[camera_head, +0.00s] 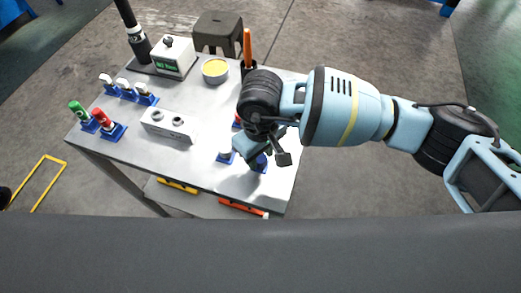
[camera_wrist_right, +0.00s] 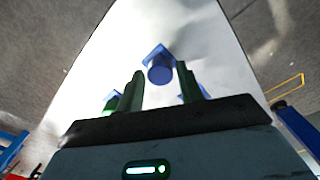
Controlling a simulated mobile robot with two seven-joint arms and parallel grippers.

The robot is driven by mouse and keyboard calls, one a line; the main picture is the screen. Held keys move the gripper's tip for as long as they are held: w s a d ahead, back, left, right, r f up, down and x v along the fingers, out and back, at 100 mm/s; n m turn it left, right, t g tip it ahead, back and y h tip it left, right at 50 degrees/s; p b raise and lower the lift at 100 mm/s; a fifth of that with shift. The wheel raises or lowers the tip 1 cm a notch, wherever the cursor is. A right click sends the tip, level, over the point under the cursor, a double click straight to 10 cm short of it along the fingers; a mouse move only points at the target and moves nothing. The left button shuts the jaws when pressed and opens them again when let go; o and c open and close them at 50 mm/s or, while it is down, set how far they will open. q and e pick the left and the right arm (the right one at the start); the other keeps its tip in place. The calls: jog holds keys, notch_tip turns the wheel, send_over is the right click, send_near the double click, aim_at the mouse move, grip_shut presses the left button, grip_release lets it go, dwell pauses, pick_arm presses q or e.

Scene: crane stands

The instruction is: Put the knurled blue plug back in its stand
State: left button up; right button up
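A blue plug (camera_wrist_right: 160,70) shows end-on in the right wrist view, with a square blue stand (camera_wrist_right: 155,50) behind it. I cannot tell whether it is fully seated, nor see its knurling. My right gripper (camera_wrist_right: 161,72) points down with a finger on each side of the plug; narrow gaps seem to show beside it. In the head view, the right gripper (camera_head: 258,155) is low over the table's front right corner, above a dark blue plug (camera_head: 260,162) on a blue stand (camera_head: 257,170), partly hidden by the fingers. My left gripper is not in view.
The grey table (camera_head: 205,165) also carries a grey two-hole block (camera_head: 167,125), red (camera_head: 103,118) and green (camera_head: 79,110) plugs, a yellow-filled bowl (camera_head: 215,70) and a white box (camera_head: 174,58).

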aim_at(260, 158)
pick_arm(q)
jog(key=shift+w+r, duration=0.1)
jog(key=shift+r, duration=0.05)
pick_arm(e)
jog(key=shift+o, duration=1.4)
jog(key=shift+r, duration=0.1)
jog(key=shift+r+p, duration=0.8)
jog(key=shift+r, duration=1.7)
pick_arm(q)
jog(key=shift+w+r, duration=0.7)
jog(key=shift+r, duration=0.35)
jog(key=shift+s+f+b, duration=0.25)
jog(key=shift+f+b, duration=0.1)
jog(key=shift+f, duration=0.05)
pick_arm(e)
notch_tip(260, 158, up, 8)
jog(key=shift+f, duration=0.15)
